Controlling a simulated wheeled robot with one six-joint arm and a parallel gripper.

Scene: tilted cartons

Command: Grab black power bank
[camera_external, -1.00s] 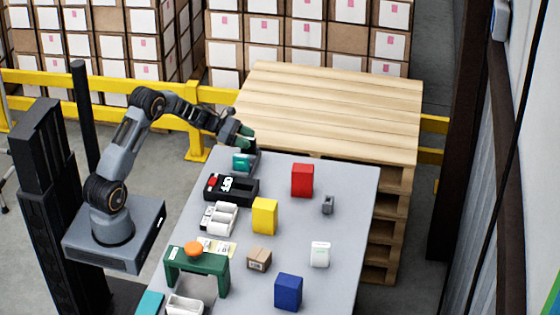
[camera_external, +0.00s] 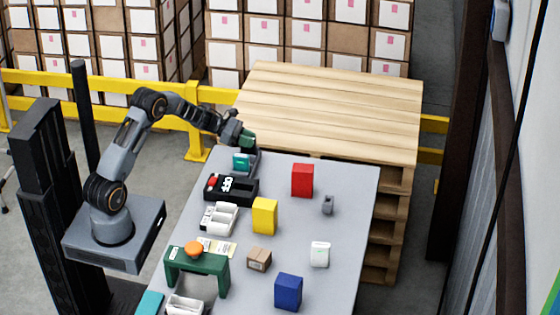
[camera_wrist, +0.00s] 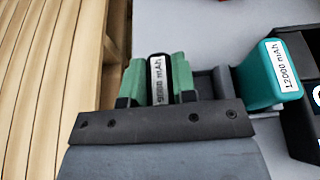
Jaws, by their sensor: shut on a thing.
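My gripper (camera_wrist: 160,76) has green fingers shut on the black power bank (camera_wrist: 168,74), one finger on each side. Its white label, ending in "mAh", faces the wrist camera. In the outside view, my gripper (camera_external: 247,138) is just above the grey holder (camera_external: 255,160) at the far left corner of the table; the black power bank is too small to make out there. A teal power bank (camera_wrist: 262,78) labelled 12000 mAh stands beside it to the right in the wrist view, and it also shows in the outside view (camera_external: 241,161).
A black tray (camera_external: 240,190) with small items is close in front of the holder. The grey table (camera_external: 350,190) also carries a red box (camera_external: 302,180), a yellow box (camera_external: 264,216) and a green stand (camera_external: 197,262). A wooden pallet (camera_external: 330,105) stands behind the table.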

